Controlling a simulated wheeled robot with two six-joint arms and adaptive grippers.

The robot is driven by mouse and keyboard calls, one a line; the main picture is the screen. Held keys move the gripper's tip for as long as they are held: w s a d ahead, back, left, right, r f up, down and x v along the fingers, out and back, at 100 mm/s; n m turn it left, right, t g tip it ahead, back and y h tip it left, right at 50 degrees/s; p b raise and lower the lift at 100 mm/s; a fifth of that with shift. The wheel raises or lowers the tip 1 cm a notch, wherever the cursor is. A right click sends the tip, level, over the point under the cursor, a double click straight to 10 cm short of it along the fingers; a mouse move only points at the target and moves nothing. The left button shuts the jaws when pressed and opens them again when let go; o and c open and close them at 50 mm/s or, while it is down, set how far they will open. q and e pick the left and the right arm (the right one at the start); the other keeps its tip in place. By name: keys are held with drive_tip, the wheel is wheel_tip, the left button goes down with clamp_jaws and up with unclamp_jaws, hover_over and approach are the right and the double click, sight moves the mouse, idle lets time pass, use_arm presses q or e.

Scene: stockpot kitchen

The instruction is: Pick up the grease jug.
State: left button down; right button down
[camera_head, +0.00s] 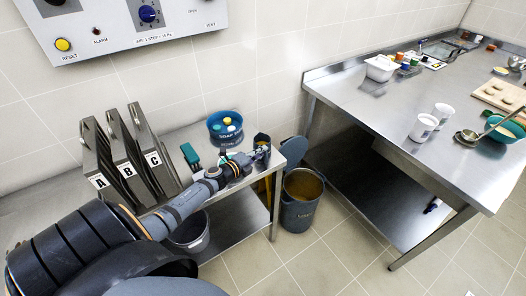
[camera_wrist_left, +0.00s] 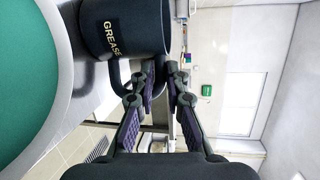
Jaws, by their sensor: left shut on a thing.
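The grease jug is a dark jug with GREASE lettering, large at the top left of the left wrist view (camera_wrist_left: 135,28). Its curved handle runs down to my fingers. In the head view the dark jug (camera_head: 263,141) shows small at the right end of the low steel bench, partly behind my gripper. My left gripper (camera_head: 250,157) reaches it from the left and is shut on its handle; its fingers also show in the left wrist view (camera_wrist_left: 161,78). I cannot tell whether the jug is clear of the bench. My right gripper is not in view.
A blue soap tub (camera_head: 225,138) and a green object (camera_head: 190,157) stand close left of the jug. Folders marked A, B and C (camera_head: 126,165) stand further left. A grey bin (camera_head: 300,205) is on the floor at right. The larger steel table (camera_head: 385,130) holds cups and a ladle.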

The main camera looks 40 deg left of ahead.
use_arm(q)
drive_tip(key=shift+r, duration=0.1)
drive_tip(key=shift+r, duration=0.3)
drive_tip(key=s+d+r+p, duration=0.2)
drive_tip(key=d+r+p, duration=0.2)
drive_tip(key=r+p, duration=0.55)
drive_tip(key=s+d+r+p, duration=0.2)
drive_tip(key=s+d+p, duration=0.2)
drive_tip(key=d, duration=0.4)
drive_tip(key=shift+s+d+r, duration=0.15)
drive_tip(key=shift+s+r, duration=0.2)
drive_tip(key=shift+r, duration=0.05)
